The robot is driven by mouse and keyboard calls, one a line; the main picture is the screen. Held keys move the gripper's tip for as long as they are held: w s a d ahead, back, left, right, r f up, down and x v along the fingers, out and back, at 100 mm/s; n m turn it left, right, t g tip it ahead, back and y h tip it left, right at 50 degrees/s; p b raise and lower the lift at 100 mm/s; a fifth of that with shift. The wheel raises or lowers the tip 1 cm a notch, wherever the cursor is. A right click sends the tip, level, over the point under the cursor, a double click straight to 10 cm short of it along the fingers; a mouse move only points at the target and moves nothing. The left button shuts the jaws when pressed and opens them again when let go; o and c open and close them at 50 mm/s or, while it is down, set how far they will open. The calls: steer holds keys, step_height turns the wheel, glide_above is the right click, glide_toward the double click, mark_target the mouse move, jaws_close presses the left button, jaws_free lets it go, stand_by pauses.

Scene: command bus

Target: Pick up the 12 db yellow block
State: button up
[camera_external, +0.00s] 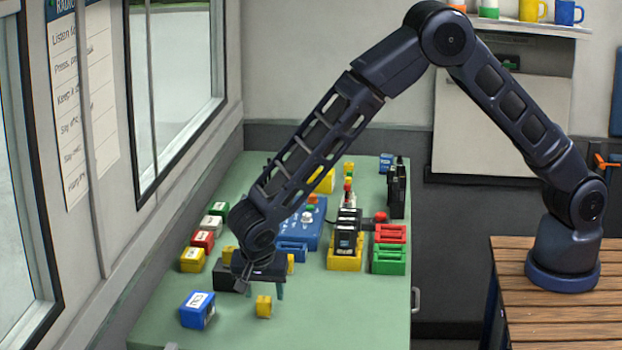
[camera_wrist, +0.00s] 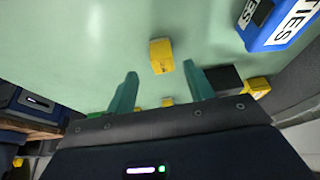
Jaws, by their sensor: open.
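A small yellow block (camera_external: 263,306) stands alone on the green table near its front. It also shows in the wrist view (camera_wrist: 161,56), just beyond my fingertips and roughly between their lines. Its marking is too small to read, so I cannot tell whether it is the 12 db one. Other small yellow blocks show left (camera_external: 228,255) and right (camera_external: 290,263) of my wrist. My gripper (camera_external: 262,288) is low over the table, just behind the front block. In the wrist view its two green fingers (camera_wrist: 159,72) are apart with nothing between them.
A blue labelled box (camera_external: 197,311) stands left of the front block. A yellow box (camera_external: 193,260) and a red box (camera_external: 203,241) line the table's left side. Red (camera_external: 391,233) and green (camera_external: 389,260) trays stand right. The front right of the table is clear.

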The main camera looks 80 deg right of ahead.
mark_target(263, 299)
steer(key=x, duration=0.4)
steer(key=shift+w+f, duration=0.2)
steer(key=shift+f, duration=0.1)
steer(key=c, duration=1.1)
